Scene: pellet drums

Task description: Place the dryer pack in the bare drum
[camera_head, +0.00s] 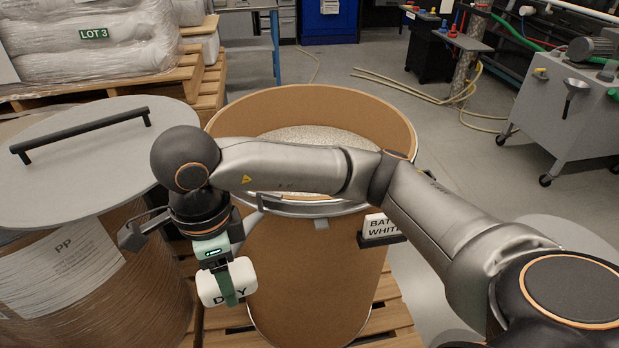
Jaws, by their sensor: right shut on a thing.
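The pack hangs below the gripper, in front of the left side of an open brown drum. This drum (330,270) has a plain cardboard wall without wrap and stands in the middle. Pale pellets (318,138) show inside it, well below the rim. My right arm crosses over the drum's opening and hides part of its near rim. My left gripper is not in view.
At left stands a wrapped drum (80,290) marked PP, closed by a grey lid (80,175) with a black handle (85,135). A sign (380,226) sits at the open drum's front right. Pallets (385,315) lie below; white sacks (90,50) are stacked behind. A grey cart (565,120) stands right.

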